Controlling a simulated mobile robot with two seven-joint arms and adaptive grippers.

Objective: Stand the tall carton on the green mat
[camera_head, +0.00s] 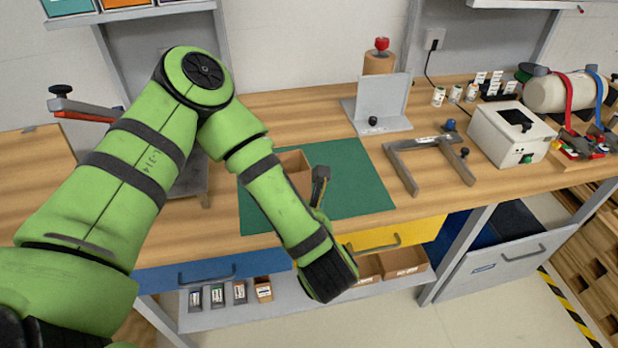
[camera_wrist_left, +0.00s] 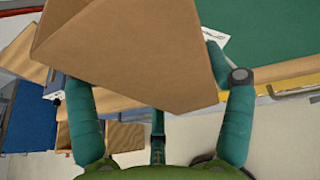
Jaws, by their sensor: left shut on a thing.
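The tall carton (camera_head: 292,160) is plain brown and partly hidden behind my left forearm in the head view. It fills the upper middle of the left wrist view (camera_wrist_left: 125,50), between the fingers. My left gripper (camera_head: 320,187) is shut on the carton, and one dark finger shows past the wrist. The green mat (camera_head: 352,185) lies flat on the wooden workbench, around and behind the carton in the picture. It also shows in the left wrist view (camera_wrist_left: 265,30). The carton's lower end is hidden, so I cannot tell whether it touches the mat. My right gripper is out of view.
A grey angle bracket (camera_head: 388,112) stands behind the mat. A grey U-shaped frame (camera_head: 415,160) lies to its right, then a white box-shaped device (camera_head: 508,135). Below the bench are a yellow drawer (camera_head: 400,236) and a shelf with small boxes. The mat's right part is clear.

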